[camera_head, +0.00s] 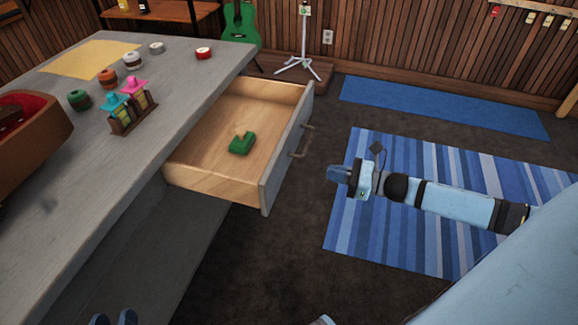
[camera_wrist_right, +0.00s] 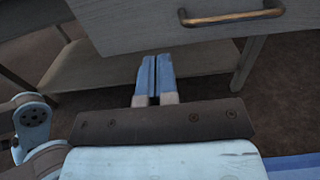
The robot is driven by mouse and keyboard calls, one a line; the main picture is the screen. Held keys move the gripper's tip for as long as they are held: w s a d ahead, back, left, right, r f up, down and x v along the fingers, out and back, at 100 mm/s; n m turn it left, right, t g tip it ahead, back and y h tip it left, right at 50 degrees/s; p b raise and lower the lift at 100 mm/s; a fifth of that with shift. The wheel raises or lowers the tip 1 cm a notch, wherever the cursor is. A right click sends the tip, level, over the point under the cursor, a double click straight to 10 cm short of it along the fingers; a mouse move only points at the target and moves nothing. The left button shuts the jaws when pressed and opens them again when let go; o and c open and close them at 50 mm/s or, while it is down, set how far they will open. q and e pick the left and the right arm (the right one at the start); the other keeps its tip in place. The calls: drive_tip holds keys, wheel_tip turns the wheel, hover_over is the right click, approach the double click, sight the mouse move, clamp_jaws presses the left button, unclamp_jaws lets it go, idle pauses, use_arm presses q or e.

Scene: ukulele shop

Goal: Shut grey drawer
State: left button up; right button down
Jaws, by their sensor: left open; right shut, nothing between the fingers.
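The grey drawer (camera_head: 288,158) is pulled well out of the grey workbench (camera_head: 90,190) in the head view. Its inside is bare wood and holds a small green object (camera_head: 242,143). A bronze handle (camera_head: 302,141) is on its front. The right wrist view shows the drawer front (camera_wrist_right: 130,28) and handle (camera_wrist_right: 232,17) above and ahead of the fingers. My right gripper (camera_head: 337,174) is shut and empty, in front of the drawer front and apart from it.
The bench top holds a small rack (camera_head: 132,112), several rolls, a yellow sheet (camera_head: 92,59) and a brown case (camera_head: 25,130). A striped rug (camera_head: 450,235) lies under my right arm. A white stand (camera_head: 303,55) and green ukulele (camera_head: 240,25) are behind the drawer.

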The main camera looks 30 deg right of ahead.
sight(284, 162)
drive_tip(key=b+x, duration=0.2)
drive_tip(key=x, duration=0.7)
drive_tip(key=shift+w+a, duration=0.15)
drive_tip(key=shift+w, duration=0.2)
drive_tip(key=shift+w+a, duration=0.45)
use_arm(q)
drive_tip(key=r, duration=0.1)
drive_tip(key=d+r+t+h, duration=0.1)
drive_tip(key=r, duration=0.1)
drive_tip(key=r+t+h, duration=0.1)
drive_tip(key=shift+w+d+r, duration=0.1)
drive_tip(key=shift+d+r, duration=0.2)
drive_tip(key=shift+d, duration=0.05)
use_arm(e)
drive_tip(key=shift+w+a, duration=0.1)
